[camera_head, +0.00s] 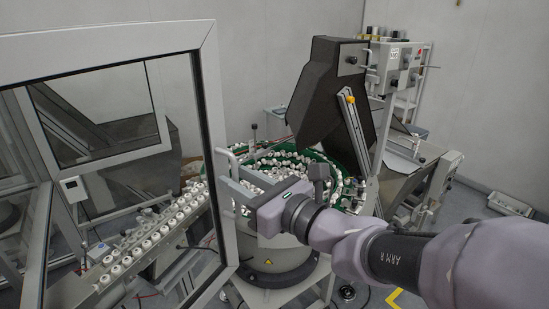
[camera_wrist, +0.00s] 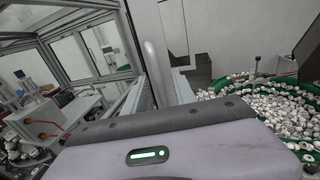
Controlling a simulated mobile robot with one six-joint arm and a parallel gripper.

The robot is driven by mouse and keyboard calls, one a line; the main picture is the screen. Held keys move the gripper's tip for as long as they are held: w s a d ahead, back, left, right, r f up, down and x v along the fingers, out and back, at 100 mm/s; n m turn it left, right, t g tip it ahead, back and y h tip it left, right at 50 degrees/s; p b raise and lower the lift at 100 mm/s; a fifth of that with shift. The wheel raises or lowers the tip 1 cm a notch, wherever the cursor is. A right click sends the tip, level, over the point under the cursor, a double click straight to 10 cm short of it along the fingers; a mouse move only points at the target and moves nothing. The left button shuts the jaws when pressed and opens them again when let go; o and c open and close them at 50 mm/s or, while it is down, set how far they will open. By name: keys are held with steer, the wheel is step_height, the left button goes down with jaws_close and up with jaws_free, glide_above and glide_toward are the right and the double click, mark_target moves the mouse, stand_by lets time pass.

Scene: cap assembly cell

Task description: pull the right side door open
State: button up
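The side door (camera_head: 214,130) is a light grey metal frame with a clear pane. It stands swung out on the left of the head view, with the cell seen through its glass. A pale upright bar, which looks like the door's handle (camera_wrist: 155,68), rises at the fingers in the wrist view. My gripper (camera_head: 228,178) reaches left to the door's free edge, with its fingers at this bar. Whether the fingers press on the bar or only surround it is not clear, as the gripper body hides the lower part.
A round green-rimmed bowl feeder (camera_head: 328,165) full of white caps stands behind my gripper. A black hopper (camera_head: 325,95) rises above it. A row of white caps (camera_head: 150,240) shows through the door glass. Yellow floor marking (camera_head: 394,299) lies below my arm.

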steer(key=b+v, duration=0.2)
steer(key=v, duration=1.4)
steer(key=shift+s+d, duration=0.15)
